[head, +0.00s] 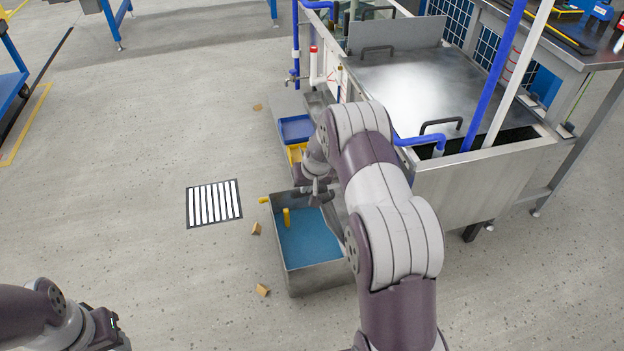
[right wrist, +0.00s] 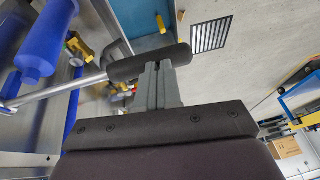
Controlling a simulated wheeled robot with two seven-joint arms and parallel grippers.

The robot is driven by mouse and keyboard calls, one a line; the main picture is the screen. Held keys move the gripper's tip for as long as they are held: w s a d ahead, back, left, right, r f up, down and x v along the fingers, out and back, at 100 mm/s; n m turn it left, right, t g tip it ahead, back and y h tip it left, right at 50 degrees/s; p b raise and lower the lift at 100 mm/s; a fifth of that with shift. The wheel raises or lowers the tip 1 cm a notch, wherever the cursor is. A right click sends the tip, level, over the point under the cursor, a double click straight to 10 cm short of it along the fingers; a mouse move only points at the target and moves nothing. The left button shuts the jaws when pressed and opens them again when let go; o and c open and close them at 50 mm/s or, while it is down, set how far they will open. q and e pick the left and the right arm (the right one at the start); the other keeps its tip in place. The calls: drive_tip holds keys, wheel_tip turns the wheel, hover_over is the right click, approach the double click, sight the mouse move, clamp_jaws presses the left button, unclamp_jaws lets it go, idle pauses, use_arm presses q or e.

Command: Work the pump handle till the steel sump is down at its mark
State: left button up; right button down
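The steel sump (head: 291,272) is an open grey box on the floor, with blue liquid and a yellow upright piece (head: 286,217) inside. A level mark cannot be made out. The pump handle has a black grip on a metal rod, seen in the right wrist view (right wrist: 125,70). My right gripper (head: 318,192) is above the sump's far edge; in the right wrist view its fingers (right wrist: 162,72) are closed around the black grip. My arm hides part of the sump and the pump. My left gripper (head: 105,328) is at the lower left, away from the station, its fingers unclear.
The steel station (head: 480,190) with blue pipes stands to the right. A blue bin (head: 296,128) and a yellow one (head: 296,152) sit behind the sump. A floor grate (head: 214,203) and small tan blocks (head: 262,290) lie to the left. The left floor is mostly clear.

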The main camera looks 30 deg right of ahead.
use_arm(q)
wheel_tip(320, 180, down, 5)
drive_tip(key=b, duration=0.4)
drive_tip(key=shift+s+a+f, duration=0.1)
drive_tip(key=shift+s+f, duration=0.05)
use_arm(e)
wheel_tip(320, 180, down, 7)
drive_tip(key=shift+s+a, duration=0.2)
drive_tip(key=shift+s+a+f, duration=0.1)
drive_tip(key=shift+s+f, duration=0.05)
use_arm(q)
wheel_tip(320, 180, up, 7)
drive_tip(key=p, duration=0.7)
drive_tip(key=shift+s+a, duration=0.15)
drive_tip(key=shift+s, duration=0.3)
use_arm(e)
drive_tip(key=s+a+r, duration=0.1)
drive_tip(key=a+r, duration=0.1)
drive_tip(key=r, duration=0.4)
drive_tip(key=s+a+r, duration=0.1)
drive_tip(key=a+r, duration=0.2)
drive_tip(key=r, duration=0.4)
drive_tip(key=shift+s+a, duration=0.2)
drive_tip(key=shift+a, duration=0.1)
drive_tip(key=shift+r, duration=0.15)
